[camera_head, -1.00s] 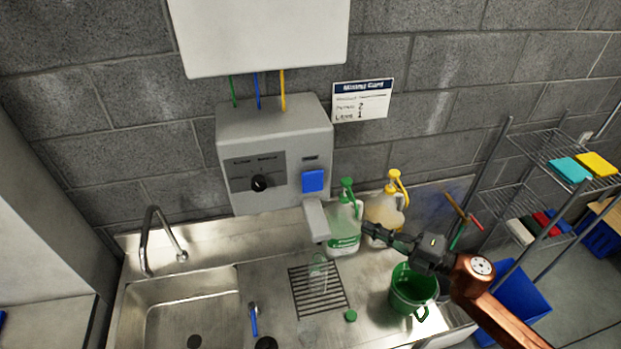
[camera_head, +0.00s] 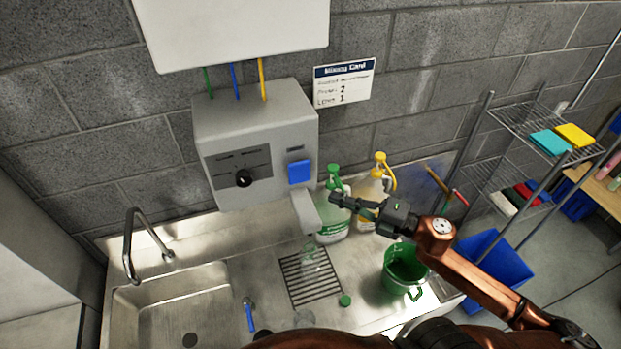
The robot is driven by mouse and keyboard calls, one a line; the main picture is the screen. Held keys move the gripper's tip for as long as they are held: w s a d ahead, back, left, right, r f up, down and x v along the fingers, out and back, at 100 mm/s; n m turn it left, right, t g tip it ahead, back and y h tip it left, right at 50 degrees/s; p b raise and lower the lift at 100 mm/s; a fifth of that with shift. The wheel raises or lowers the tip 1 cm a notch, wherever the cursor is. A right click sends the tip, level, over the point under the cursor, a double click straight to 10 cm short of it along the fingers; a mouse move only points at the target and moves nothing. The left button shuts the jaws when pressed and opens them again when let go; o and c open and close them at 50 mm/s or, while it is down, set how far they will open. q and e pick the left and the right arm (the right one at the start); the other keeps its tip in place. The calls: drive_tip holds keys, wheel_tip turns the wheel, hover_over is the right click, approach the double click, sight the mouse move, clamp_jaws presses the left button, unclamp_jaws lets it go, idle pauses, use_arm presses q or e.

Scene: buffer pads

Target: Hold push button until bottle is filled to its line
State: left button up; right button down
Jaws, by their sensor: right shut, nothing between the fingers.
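The blue push button (camera_head: 299,172) is on the front right of the grey dispenser (camera_head: 255,120), with a dark selector knob (camera_head: 244,178) to its left. A clear bottle (camera_head: 312,258) stands on the drain grate (camera_head: 312,282) below the dispenser's spout (camera_head: 305,211). Its fill line and liquid level are too small to make out. My right gripper (camera_head: 336,200) is shut and empty, pointing left. It is to the right of and below the button, apart from it, in front of the jugs. My left gripper is not in view.
A green-capped jug (camera_head: 333,222) and a yellow-capped jug (camera_head: 369,207) stand against the wall. A green bucket (camera_head: 403,270) and a small green cap (camera_head: 345,300) are on the counter. The sink (camera_head: 185,305) is at left, a wire rack (camera_head: 520,130) at right.

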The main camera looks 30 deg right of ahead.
sight(305, 173)
drive_tip(key=w+a+p, duration=0.1)
drive_tip(key=w, duration=0.2)
drive_tip(key=w+p, duration=0.1)
drive_tip(key=w, duration=0.2)
drive_tip(key=w+a+p, duration=0.1)
drive_tip(key=w, duration=0.2)
drive_tip(key=shift+w+a, duration=0.3)
drive_tip(key=shift+w, duration=0.1)
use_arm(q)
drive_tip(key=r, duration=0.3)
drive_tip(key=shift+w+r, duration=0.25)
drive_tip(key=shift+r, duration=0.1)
use_arm(e)
drive_tip(key=shift+w+d, duration=0.25)
drive_tip(key=shift+w, duration=0.65)
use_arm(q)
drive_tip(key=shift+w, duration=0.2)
use_arm(e)
drive_tip(key=shift+d+r, duration=0.1)
idle(4.8)
